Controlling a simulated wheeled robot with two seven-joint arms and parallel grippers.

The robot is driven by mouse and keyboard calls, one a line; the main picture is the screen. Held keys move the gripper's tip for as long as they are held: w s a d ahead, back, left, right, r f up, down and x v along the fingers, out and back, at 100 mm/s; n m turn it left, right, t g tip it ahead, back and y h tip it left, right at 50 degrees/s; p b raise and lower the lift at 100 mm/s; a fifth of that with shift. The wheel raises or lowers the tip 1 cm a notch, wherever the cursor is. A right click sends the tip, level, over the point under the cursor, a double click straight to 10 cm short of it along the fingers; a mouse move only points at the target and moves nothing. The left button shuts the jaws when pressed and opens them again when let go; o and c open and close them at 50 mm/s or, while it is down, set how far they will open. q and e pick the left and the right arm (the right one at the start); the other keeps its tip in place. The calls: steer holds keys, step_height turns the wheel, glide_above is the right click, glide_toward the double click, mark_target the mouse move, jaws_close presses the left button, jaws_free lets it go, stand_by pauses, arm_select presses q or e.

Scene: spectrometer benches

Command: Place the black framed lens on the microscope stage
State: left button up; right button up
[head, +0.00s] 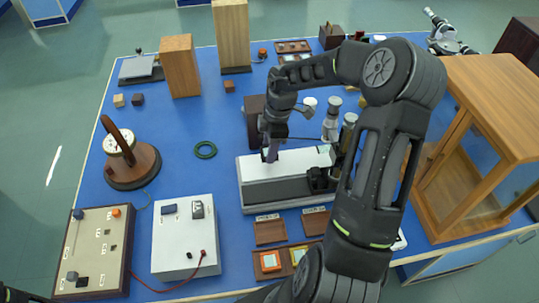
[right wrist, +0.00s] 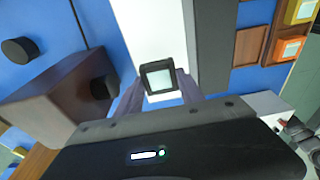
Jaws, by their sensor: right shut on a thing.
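The black framed lens (right wrist: 158,80), a small square dark frame around pale glass, is between the fingers of my right gripper in the right wrist view. My right gripper (head: 269,153) is shut on it, over the left part of the white and grey bench instrument (head: 275,190) in the head view. The lens is too small to make out clearly there. Whether it touches the surface below, I cannot tell. A microscope-like instrument (head: 447,36) stands at the far right; its stage is not clear. My left gripper is not in view.
Wooden trays with orange (head: 270,261) and yellow framed pieces lie in front of the bench instrument. A wooden cabinet (head: 490,115) stands right. Blue table is clear around the ring.

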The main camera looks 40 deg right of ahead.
steer(key=shift+f, duration=1.8)
steer(key=shift+f, duration=0.1)
steer(key=o, duration=1.3)
steer(key=shift+o, duration=0.2)
steer(key=r, duration=0.4)
steer(key=d+r, duration=0.1)
steer(key=r, duration=0.3)
steer(key=s+r+b, duration=0.1)
steer(key=r, duration=0.3)
steer(key=shift+d, duration=0.25)
